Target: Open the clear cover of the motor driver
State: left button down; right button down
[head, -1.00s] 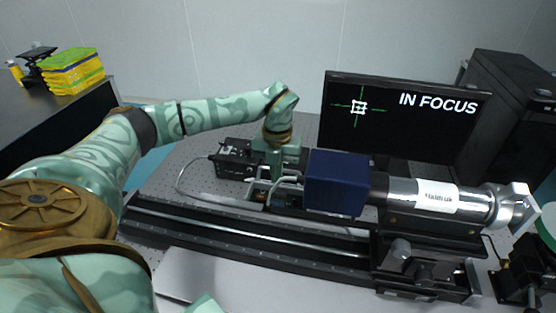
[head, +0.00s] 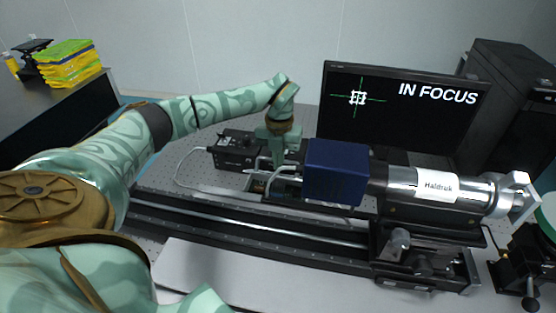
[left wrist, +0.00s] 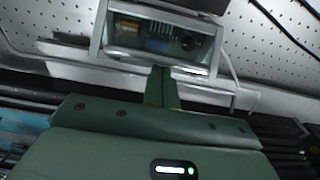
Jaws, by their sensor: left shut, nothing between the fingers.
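The motor driver (left wrist: 152,44) is a pale-framed box with a clear front in the left wrist view, with a circuit board and coloured parts showing inside. In the head view, part of it (head: 262,186) shows below my gripper, largely hidden. I cannot tell whether its cover has a gap at the edge. My left gripper (head: 275,165) is shut and empty, right at the driver. In the left wrist view, its closed fingers (left wrist: 161,72) point at the driver's near lower edge; I cannot tell whether they touch it. My right gripper is in neither view.
A blue box (head: 336,172) and a silver cylinder labelled Haldruk (head: 437,186) stand close to the right of my gripper. A black box (head: 235,150) with a cable is to its left. A long black rail (head: 250,228) runs in front. A monitor (head: 400,115) stands behind.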

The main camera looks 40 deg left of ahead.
pick_arm(q)
jog(key=shift+w+a+r+g, duration=0.15)
jog(key=shift+w+r+g, duration=0.05)
jog(key=shift+w+g, duration=0.1)
jog(key=shift+w+a+r+p, duration=0.1)
jog(key=shift+p, duration=0.25)
jog(key=shift+w+a+r+g+h, duration=0.15)
jog(key=shift+w+g+h, duration=0.1)
jog(key=shift+g+h, duration=0.05)
jog(key=shift+w+a+r, duration=0.15)
jog(key=shift+w+a, duration=0.1)
jog(key=shift+w, duration=0.3)
jog(key=shift+w+a, duration=0.15)
jog(key=shift+w, duration=0.1)
jog(key=shift+g+h, duration=0.3)
jog(key=shift+g, duration=0.3)
jog(key=w+b, duration=0.1)
jog(key=b, duration=0.1)
jog(key=w+a+b, duration=0.1)
jog(key=b, duration=0.2)
jog(key=w+a+b, duration=0.1)
jog(key=b, duration=0.1)
jog(key=shift+w+f+b, duration=0.25)
jog(key=shift+f+b, duration=0.1)
jog(key=shift+w+a+b, duration=0.1)
jog(key=shift+w+b, duration=0.2)
jog(key=shift+b, duration=0.35)
jog(key=shift+a+r, duration=0.1)
jog(key=shift+r, duration=0.2)
